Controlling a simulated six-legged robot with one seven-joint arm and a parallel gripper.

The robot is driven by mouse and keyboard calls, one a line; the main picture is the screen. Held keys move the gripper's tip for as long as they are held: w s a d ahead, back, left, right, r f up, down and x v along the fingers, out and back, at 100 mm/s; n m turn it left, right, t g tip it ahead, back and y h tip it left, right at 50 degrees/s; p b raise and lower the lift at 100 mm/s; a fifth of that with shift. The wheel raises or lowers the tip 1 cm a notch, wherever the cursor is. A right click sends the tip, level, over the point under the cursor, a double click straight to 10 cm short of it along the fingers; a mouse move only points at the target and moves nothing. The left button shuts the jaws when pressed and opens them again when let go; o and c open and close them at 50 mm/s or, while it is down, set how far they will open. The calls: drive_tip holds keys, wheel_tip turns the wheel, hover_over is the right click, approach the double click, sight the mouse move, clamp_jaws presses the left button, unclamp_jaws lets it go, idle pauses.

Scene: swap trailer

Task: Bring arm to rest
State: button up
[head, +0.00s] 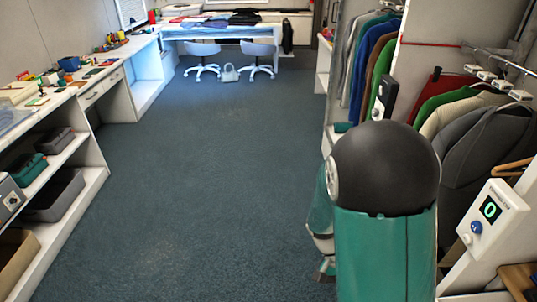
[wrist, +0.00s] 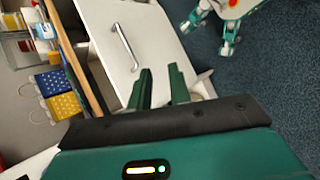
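My arm (head: 385,230) rises at the right of the head view, with its dark round joint and teal link in front of the clothes rack. My gripper (wrist: 160,87) shows in the wrist view with its two green fingers apart and nothing between them. Beyond the fingers is a white cabinet front (wrist: 150,45) with a metal handle (wrist: 124,46). I cannot tell whether the fingers touch it. In the head view the gripper is mostly hidden behind the arm.
Clothes hang on a rack (head: 500,60) at the right, beside a white box with a green display (head: 490,215). Shelves with bins (head: 85,190) line the left. Two chairs (head: 203,50) stand at the far table. The blue carpet (head: 200,180) between is clear.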

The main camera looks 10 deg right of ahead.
drive_tip(key=a+r+n+t+y, duration=0.1)
drive_tip(key=a+r+n+t, duration=0.1)
drive_tip(key=r, duration=0.6)
drive_tip(key=a+r+n+t+y, duration=0.2)
drive_tip(key=a+r+t, duration=0.3)
drive_tip(key=r, duration=0.3)
drive_tip(key=a+r+n+t+y, duration=0.1)
drive_tip(key=a+r+n+t, duration=0.1)
drive_tip(key=r+t, duration=0.4)
wheel_tip(320, 180, up, 3)
drive_tip(key=shift+s+a+f+n+y, duration=0.2)
drive_tip(key=shift+s+a+n+y, duration=0.15)
drive_tip(key=shift+a, duration=0.3)
drive_tip(key=shift+d, duration=0.2)
